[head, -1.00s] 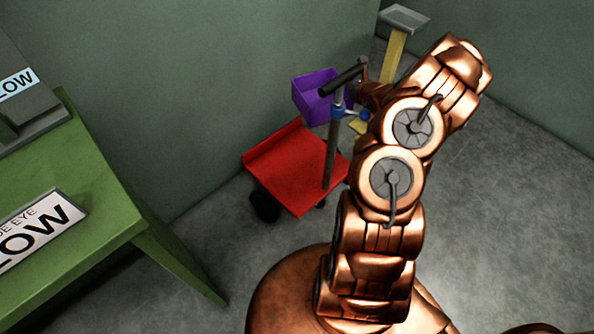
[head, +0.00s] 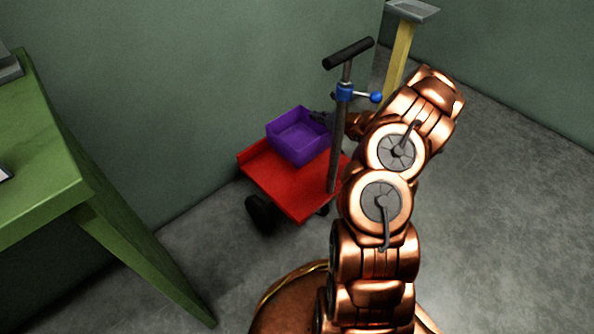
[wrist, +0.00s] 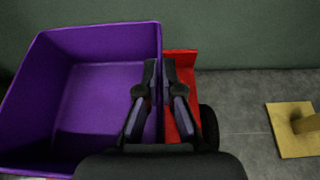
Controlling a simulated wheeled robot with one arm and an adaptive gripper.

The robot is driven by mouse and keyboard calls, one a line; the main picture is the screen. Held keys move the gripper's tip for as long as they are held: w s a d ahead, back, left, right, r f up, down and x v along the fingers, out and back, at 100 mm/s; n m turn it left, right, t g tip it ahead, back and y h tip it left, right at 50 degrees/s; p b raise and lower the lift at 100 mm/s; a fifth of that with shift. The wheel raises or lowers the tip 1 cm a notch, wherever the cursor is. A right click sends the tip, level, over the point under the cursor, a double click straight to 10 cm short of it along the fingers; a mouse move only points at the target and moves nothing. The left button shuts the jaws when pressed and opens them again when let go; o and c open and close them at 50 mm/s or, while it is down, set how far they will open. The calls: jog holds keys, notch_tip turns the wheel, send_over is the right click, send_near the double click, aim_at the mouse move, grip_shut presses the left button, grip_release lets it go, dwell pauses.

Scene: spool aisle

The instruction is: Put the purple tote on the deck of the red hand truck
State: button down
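The purple tote (head: 290,151) is an open, empty box, upright over the back part of the red hand truck's deck (head: 285,192). I cannot tell whether its base touches the deck. In the wrist view the tote (wrist: 102,105) fills the left side, and a strip of the red deck (wrist: 180,58) shows beyond its right wall. My gripper (wrist: 160,66) is shut on that wall, one finger on each side. In the head view my gripper is mostly hidden behind the hand truck's post and my arm.
The hand truck's upright post (head: 338,150) has a black handle and a blue clamp with a knob, close to my arm. A yellow post with a grey top (head: 397,55) stands behind. A green table (head: 45,160) is at the left. Grey floor at the right is clear.

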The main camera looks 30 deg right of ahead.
aim_at(314, 137)
jog(key=shift+w+a+f, duration=0.1)
jog(key=shift+a+f, duration=0.2)
jog(key=shift+f, duration=0.3)
notch_tip(314, 137, down, 9)
jog(key=b, duration=0.3)
jog(key=shift+b, duration=0.35)
jog(key=shift+f, duration=0.2)
jog(key=c, duration=1.3)
grip_release()
jog(key=shift+r, duration=0.1)
jog(key=shift+r, duration=0.2)
jog(key=p+v, duration=0.4)
jog(key=v, duration=0.8)
jog(key=shift+d+f, duration=0.1)
